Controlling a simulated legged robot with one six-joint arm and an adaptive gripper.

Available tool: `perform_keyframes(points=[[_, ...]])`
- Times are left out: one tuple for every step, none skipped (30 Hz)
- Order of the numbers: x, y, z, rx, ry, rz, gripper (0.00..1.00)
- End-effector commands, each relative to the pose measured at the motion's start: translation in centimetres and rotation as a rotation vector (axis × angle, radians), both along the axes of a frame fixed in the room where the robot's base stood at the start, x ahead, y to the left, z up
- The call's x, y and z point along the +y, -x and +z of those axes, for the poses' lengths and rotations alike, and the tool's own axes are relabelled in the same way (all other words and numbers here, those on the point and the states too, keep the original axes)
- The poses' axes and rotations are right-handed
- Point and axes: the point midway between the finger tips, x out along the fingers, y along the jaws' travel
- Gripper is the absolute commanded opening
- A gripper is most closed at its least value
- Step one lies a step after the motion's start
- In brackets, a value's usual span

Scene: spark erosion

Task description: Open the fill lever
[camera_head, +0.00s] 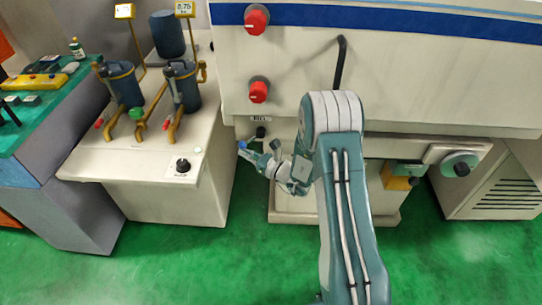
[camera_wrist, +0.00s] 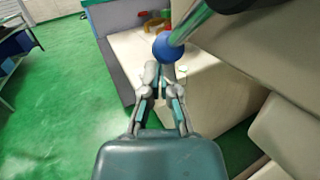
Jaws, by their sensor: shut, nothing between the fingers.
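A lever with a blue ball knob (camera_wrist: 167,47) shows in the wrist view, on a shiny metal rod (camera_wrist: 192,22) that runs up to the right. I take it to be the fill lever. In the head view the blue knob (camera_head: 243,145) is small, at the left side of the machine below a small label. My gripper (camera_head: 256,157) is just right of and below the knob there. In the wrist view my gripper (camera_wrist: 159,80) is shut and empty, its tips just below the knob. I cannot tell whether they touch it.
A pale cabinet (camera_head: 150,165) with two dark filter canisters (camera_head: 184,88) and yellow pipes stands to the left. The white machine body (camera_head: 430,75), with red knobs (camera_head: 256,19), overhangs from above. Green floor (camera_wrist: 70,100) is open at left in the wrist view.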

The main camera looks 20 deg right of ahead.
Motion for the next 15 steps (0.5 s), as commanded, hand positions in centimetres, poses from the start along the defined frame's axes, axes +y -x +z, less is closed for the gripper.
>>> perform_keyframes(points=[[0.4, -0.1, 0.3, -0.002, 0.000, 0.002, 0.00], [0.5, -0.2, 0.5, -0.002, 0.000, 0.002, 0.00], [0.8, -0.2, 0.7, -0.002, 0.000, 0.001, 0.00], [0.9, -0.3, 0.8, -0.002, 0.000, 0.001, 0.00], [1.1, -0.3, 1.0, -0.002, 0.000, 0.001, 0.00], [1.2, -0.4, 1.2, -0.002, 0.000, 0.001, 0.00], [1.4, -0.4, 1.3, -0.002, 0.000, 0.001, 0.00], [1.5, -0.4, 1.3, -0.006, -0.023, 0.001, 0.00], [1.6, -0.5, 1.4, -0.015, -0.052, 0.000, 0.00], [1.7, -0.6, 1.5, -0.023, -0.072, 0.001, 0.00], [1.9, -0.6, 1.7, -0.029, -0.091, 0.002, 0.00], [2.0, -0.6, 1.9, -0.036, -0.114, 0.001, 0.00], [2.0, -0.6, 2.0, -0.042, -0.130, 0.001, 0.00], [2.1, -0.7, 2.1, -0.046, -0.144, 0.001, 0.00], [2.2, -0.7, 2.2, -0.053, -0.163, 0.001, 0.00]])
